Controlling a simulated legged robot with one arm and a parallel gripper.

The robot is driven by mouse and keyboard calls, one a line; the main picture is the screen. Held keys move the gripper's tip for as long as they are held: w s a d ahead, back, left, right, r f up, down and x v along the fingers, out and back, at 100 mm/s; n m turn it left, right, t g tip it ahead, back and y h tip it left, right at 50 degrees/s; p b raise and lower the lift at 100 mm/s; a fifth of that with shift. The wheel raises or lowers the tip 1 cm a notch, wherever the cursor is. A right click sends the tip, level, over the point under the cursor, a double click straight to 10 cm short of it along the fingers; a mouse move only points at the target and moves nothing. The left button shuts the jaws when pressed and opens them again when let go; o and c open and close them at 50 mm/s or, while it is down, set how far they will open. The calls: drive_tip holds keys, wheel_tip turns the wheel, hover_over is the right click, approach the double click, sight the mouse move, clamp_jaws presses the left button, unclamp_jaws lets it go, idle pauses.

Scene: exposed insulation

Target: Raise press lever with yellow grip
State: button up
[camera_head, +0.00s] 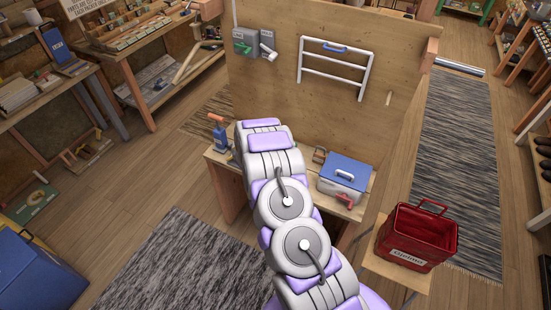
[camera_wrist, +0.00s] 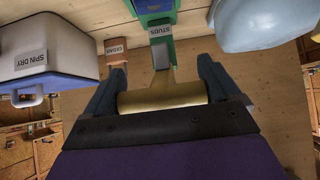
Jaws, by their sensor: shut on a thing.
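In the wrist view, the yellow grip (camera_wrist: 162,96) is a dull gold cylinder lying crosswise between the two dark fingers of my gripper (camera_wrist: 160,82). My gripper is shut on it, with one finger at each end. Beyond it stands a green press (camera_wrist: 181,52) with a "STUDS" label, and a grey piece at its front. A blue part shows above. The lever's arm is mostly hidden. In the head view, my arm covers the gripper, the grip and the press on the workbench (camera_head: 222,160).
A white and blue "SPIN DRY" box (camera_wrist: 45,58) and a small "CEDAR" block (camera_wrist: 116,52) stand left of the press; a pale blue rounded thing (camera_wrist: 255,25) is at right. In the head view, a blue-lidded box (camera_head: 345,172) and red crate (camera_head: 418,237) stand right of my arm.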

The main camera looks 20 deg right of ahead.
drive_tip(key=shift+w+d+r+p, duration=0.25)
drive_tip(key=shift+w+r+p, duration=0.05)
drive_tip(key=shift+r+p, duration=0.4)
drive_tip(key=shift+w+d+r+p, duration=0.25)
drive_tip(key=shift+r+p, duration=0.4)
drive_tip(key=shift+p, duration=0.05)
drive_tip(key=o, duration=1.2)
drive_tip(key=shift+a, duration=0.1)
drive_tip(key=shift+s+a, duration=0.1)
drive_tip(key=v, duration=1.7)
drive_tip(key=shift+a+r+b, duration=0.1)
drive_tip(key=shift+b, duration=0.3)
